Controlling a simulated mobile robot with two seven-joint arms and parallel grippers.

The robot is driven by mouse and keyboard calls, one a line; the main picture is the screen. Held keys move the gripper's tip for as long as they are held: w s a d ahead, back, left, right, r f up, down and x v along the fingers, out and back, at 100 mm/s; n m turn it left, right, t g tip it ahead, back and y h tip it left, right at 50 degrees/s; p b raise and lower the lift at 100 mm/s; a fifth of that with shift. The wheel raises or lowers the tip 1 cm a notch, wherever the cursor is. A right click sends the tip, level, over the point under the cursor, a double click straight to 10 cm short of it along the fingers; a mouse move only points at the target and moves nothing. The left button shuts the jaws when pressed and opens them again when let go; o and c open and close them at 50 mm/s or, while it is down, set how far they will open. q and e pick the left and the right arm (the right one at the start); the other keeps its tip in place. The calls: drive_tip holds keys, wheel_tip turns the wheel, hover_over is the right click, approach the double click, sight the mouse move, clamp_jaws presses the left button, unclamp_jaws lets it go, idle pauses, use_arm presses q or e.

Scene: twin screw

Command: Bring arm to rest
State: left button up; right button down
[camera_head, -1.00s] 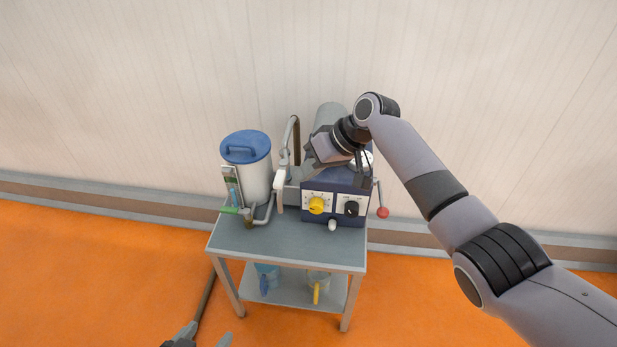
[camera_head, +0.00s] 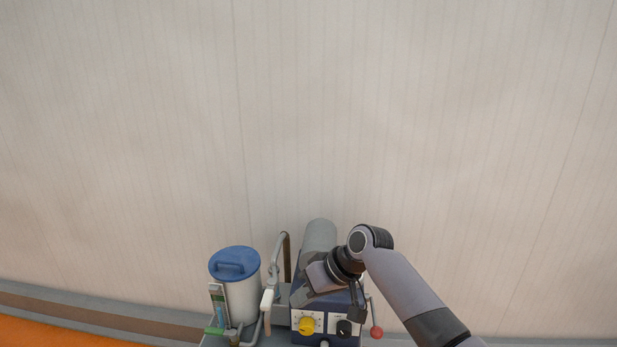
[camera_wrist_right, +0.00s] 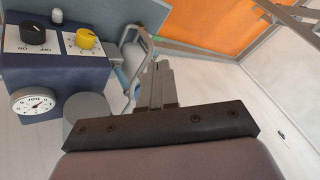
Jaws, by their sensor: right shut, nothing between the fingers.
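My right arm comes in from the lower right in the head view. Its gripper (camera_head: 308,283) hangs over the twin screw machine (camera_head: 322,300), pointing left, with its fingers partly hidden. In the right wrist view my right gripper (camera_wrist_right: 160,70) is shut, with nothing between the fingers. That view shows the machine's blue box (camera_wrist_right: 55,88) with a black knob (camera_wrist_right: 33,33), a yellow knob (camera_wrist_right: 88,39) and a round dial (camera_wrist_right: 33,102), left of the fingers. My left gripper is not in view.
A white container with a blue lid (camera_head: 235,264) stands left of the machine, beside a bent grey pipe (camera_head: 275,265). A red ball-tipped lever (camera_head: 376,332) is at the machine's right. The wall (camera_head: 300,110) rises behind. Orange floor (camera_head: 50,334) shows at lower left.

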drive_tip(key=s+d+f+m+t+h, duration=0.1)
drive_tip(key=s+d+f+t, duration=0.15)
drive_tip(key=f, duration=0.35)
drive_tip(key=s+d+f+m+t, duration=0.1)
drive_tip(key=s+d+f+m, duration=0.1)
drive_tip(key=s+d+f, duration=0.3)
drive_tip(key=s+d+f+m+t+h, duration=0.1)
drive_tip(key=s+d+f, duration=0.1)
drive_tip(key=f, duration=0.4)
drive_tip(key=s+d+t+h, duration=0.1)
drive_tip(key=s+d+t, duration=0.1)
drive_tip(key=s+d, duration=0.4)
drive_tip(key=s+d+t+h, duration=0.2)
drive_tip(key=s+d, duration=0.4)
drive_tip(key=s, duration=0.6)
drive_tip(key=shift+s+d+f, duration=0.15)
drive_tip(key=shift+s, duration=0.25)
